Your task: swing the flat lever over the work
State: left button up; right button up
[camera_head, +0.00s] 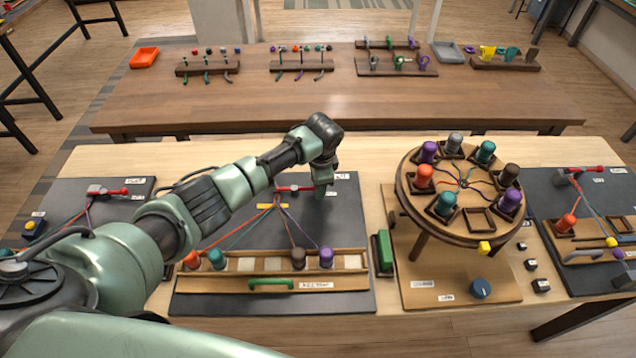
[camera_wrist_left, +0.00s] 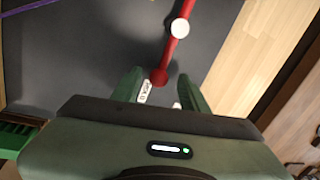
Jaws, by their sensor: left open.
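A red lever (camera_head: 290,188) lies low across the back of the dark middle board (camera_head: 340,225). Its red arm with a white round piece (camera_wrist_left: 179,28) shows in the left wrist view. My left gripper (camera_head: 322,188) points down at the lever's right end, hiding part of it. In the left wrist view my open green fingers (camera_wrist_left: 160,90) stand on either side of the lever's red round tip. I cannot tell whether they touch it. Several cords run from near the lever to coloured bobbins, including a purple bobbin (camera_head: 326,258), in a wooden rack (camera_head: 275,266). My right gripper is not in view.
A small yellow bar (camera_head: 265,206) lies on the cords. A round wooden stand (camera_head: 462,205) with bobbins rises to the right. Dark boards (camera_head: 125,205) with other red levers lie at far left and far right. A green block (camera_head: 384,250) stands beside the middle board.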

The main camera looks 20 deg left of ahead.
pick_arm(q)
notch_tip(320, 180, up, 8)
jog(key=s, duration=0.1)
jog(key=shift+d+f+b, duration=0.15)
jog(key=shift+d+b, duration=0.25)
jog(key=shift+d, duration=0.05)
jog(key=shift+s, duration=0.1)
